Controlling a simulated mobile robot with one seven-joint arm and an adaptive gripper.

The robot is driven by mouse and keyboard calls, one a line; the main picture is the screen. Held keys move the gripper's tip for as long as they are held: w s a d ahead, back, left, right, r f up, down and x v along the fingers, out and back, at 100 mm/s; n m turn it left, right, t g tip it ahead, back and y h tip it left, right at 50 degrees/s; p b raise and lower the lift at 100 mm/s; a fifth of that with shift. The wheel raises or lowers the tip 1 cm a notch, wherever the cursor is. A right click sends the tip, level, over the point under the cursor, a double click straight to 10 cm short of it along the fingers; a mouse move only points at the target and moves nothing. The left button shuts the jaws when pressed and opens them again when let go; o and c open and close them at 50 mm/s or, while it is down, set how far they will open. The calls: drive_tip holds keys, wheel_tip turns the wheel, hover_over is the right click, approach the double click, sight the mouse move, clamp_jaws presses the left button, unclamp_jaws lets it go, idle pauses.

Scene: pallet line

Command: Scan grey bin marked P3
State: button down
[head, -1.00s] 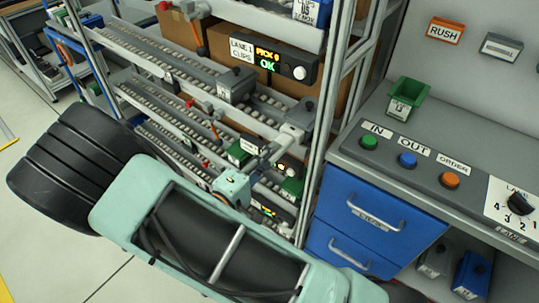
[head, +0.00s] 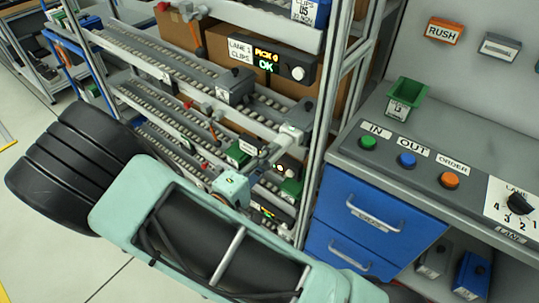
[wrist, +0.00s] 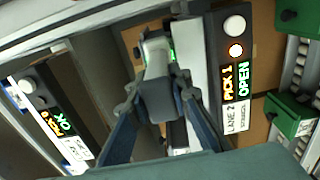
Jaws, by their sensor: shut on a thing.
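I cannot read a P3 mark on either. My gripper (head: 262,160) is in among the lower lanes at the front of the rack. In the wrist view, my gripper (wrist: 160,105) is shut on a grey and pale device (wrist: 155,60), which looks like a hand scanner. It points away from me, towards the rack. Its front end and what lies straight ahead of it are partly hidden.
The lane 1 display (head: 268,58) reads PICK 0, OK. In the wrist view, the lane 2 display (wrist: 236,85) reads PICK 1, OPEN. Green bins (wrist: 290,115) stand right of it. Rack posts and rails are close around my arm. A button console (head: 430,165) stands at the right.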

idle(0.4)
drive_tip(key=v, duration=0.8)
drive_tip(key=shift+b, duration=0.35)
idle(0.4)
